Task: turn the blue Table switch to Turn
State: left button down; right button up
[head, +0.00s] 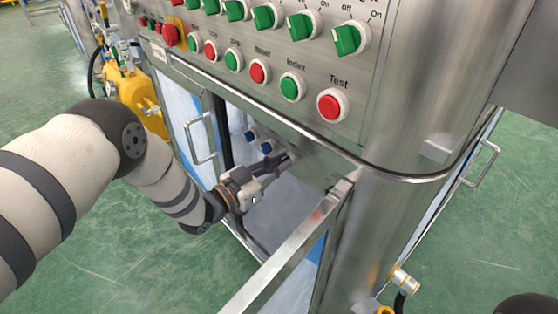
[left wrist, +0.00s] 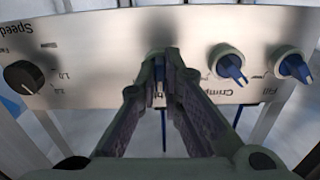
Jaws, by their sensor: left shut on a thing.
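The blue Table switch (left wrist: 157,57) is on the lower panel, between my left gripper's fingertips. The fingers hide most of it and most of its label, so I cannot tell which way its handle points. My left gripper (left wrist: 162,68) is shut on it. In the head view this gripper (head: 287,160) reaches under the upper control panel to the lower row of switches. The Crimp switch (left wrist: 228,64) and the Fill switch (left wrist: 291,65), both with blue handles, sit to the right in the wrist view. My right gripper is not in view.
A black Speed knob (left wrist: 24,77) is at the panel's left. Above, the upper panel carries green switches (head: 347,40) and red and green buttons (head: 332,104). A metal door frame (head: 290,250) stands close to my left gripper. A yellow device (head: 128,95) stands behind my arm.

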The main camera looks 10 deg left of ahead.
pick_arm(q)
jog(key=shift+m+p, duration=1.2)
jog(key=shift+m, duration=2.9)
jog(key=shift+f+m, duration=0.1)
jog(key=shift+m, duration=0.2)
jog(key=c, duration=1.7)
grip_release()
jog(key=v, duration=1.2)
